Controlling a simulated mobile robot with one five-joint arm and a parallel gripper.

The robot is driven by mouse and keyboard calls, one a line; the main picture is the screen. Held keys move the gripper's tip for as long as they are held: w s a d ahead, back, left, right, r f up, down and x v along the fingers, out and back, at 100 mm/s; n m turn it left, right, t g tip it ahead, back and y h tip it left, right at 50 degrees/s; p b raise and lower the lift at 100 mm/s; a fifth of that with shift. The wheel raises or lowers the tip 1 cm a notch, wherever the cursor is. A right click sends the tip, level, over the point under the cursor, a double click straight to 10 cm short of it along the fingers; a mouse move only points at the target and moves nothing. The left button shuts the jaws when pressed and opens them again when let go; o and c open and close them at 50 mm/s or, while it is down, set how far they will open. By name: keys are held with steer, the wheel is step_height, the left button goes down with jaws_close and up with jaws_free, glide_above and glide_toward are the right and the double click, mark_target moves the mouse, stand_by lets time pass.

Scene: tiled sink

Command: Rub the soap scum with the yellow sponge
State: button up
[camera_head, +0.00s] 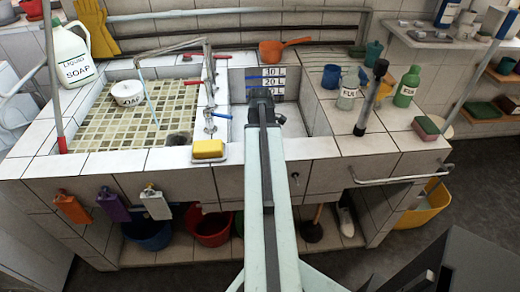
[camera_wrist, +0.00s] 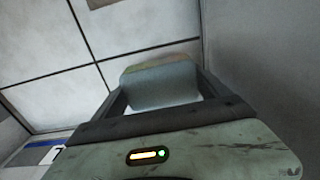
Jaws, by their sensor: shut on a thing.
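My gripper (camera_head: 262,94) reaches into the right-hand basin (camera_head: 312,118), near its back wall. In the wrist view my gripper (camera_wrist: 160,92) is shut on a pale grey-blue block (camera_wrist: 162,88) with a yellowish-brown far edge. I cannot tell what this block is. A yellow sponge-like block (camera_head: 208,147) lies on the front ledge between the basins, left of my arm and apart from my gripper. I cannot make out soap scum clearly. My arm hides part of the right basin.
Taps (camera_head: 212,118) stand on the divider left of my arm. A grey bottle (camera_head: 348,92), a green bottle (camera_head: 406,86) and a pink-green sponge (camera_head: 426,127) stand on the right counter. An orange pan (camera_head: 280,48) is behind. In the wrist view, pale tiles (camera_wrist: 60,40) and a plain grey wall (camera_wrist: 265,60) are close.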

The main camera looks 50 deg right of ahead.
step_height(320, 180, up, 3)
steer(key=p, duration=0.3)
stand_by(0.5)
step_height(320, 180, up, 14)
steer(key=p, duration=1.4)
